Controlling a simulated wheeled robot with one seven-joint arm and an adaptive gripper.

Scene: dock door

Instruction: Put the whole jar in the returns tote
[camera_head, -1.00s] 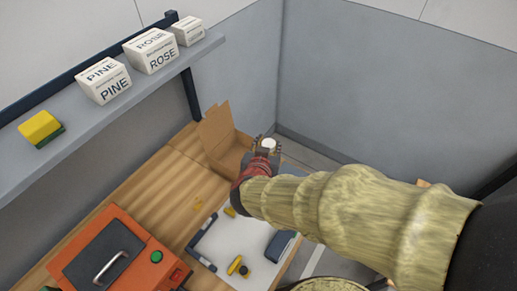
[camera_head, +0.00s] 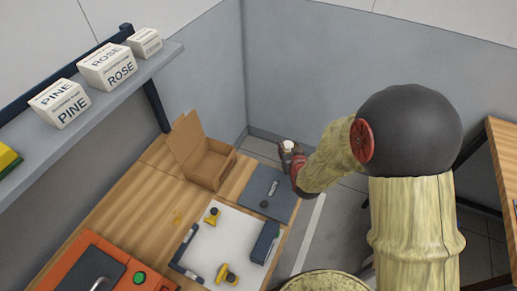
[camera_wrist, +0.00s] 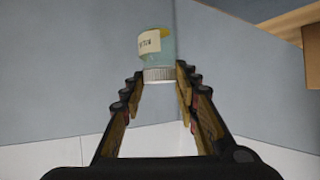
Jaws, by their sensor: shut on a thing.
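My gripper (camera_head: 289,149) is shut on a jar (camera_wrist: 155,52), held up beyond the right edge of the workbench. In the wrist view the jar is pale blue-green glass with a cream label, some yellow, and a ribbed grey lid toward the gripper (camera_wrist: 157,80). In the head view only a whitish end of the jar (camera_head: 288,145) shows between the fingers. I cannot make out a returns tote in either view.
The workbench (camera_head: 150,190) carries an open cardboard box (camera_head: 207,165), a grey-blue case (camera_head: 268,190), a white mat (camera_head: 222,245) with yellow-and-black items, and an orange machine (camera_head: 75,265). A shelf (camera_head: 105,100) holds labelled boxes. A wooden table (camera_head: 503,150) stands right.

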